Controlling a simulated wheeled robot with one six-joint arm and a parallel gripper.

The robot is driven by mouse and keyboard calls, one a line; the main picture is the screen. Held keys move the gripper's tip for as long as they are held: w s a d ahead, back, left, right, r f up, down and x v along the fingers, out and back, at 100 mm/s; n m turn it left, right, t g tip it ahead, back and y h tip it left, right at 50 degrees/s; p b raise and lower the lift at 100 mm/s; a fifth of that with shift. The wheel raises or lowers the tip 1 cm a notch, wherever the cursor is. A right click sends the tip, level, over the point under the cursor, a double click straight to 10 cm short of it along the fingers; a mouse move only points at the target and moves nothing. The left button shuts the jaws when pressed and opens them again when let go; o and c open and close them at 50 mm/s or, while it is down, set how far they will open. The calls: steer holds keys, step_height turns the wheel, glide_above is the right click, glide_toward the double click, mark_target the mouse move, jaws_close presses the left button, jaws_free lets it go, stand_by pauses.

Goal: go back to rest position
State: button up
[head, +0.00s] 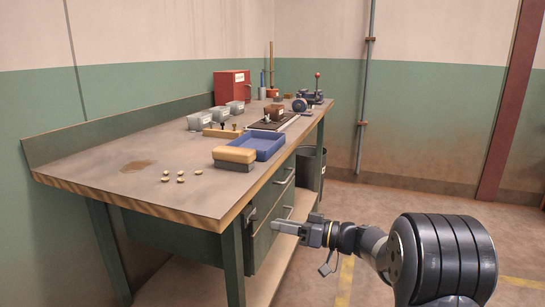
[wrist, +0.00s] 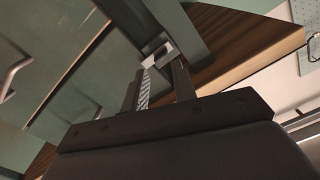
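My arm reaches in from the lower right of the head view. My gripper (head: 280,226) is out in front of the bench drawers, below the bench top, with its fingers pointing left. In the wrist view, the two fingers of my gripper (wrist: 162,72) stand apart with a gap between them, and nothing is held. Behind them are the bench's green drawer fronts and its brown wooden edge (wrist: 250,50). I cannot tell the exact distance between the fingertips and the drawers.
The workbench (head: 85,170) carries several brass nuts (head: 181,181), a brown-and-grey block (head: 233,158), a blue tray (head: 270,147), grey hoppers (head: 199,121) and a red box (head: 232,87). A dark bin (head: 311,168) stands beside it. The floor (head: 400,185) to the right is clear.

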steer(key=shift+s+d, duration=0.25)
steer(key=shift+d, duration=0.4)
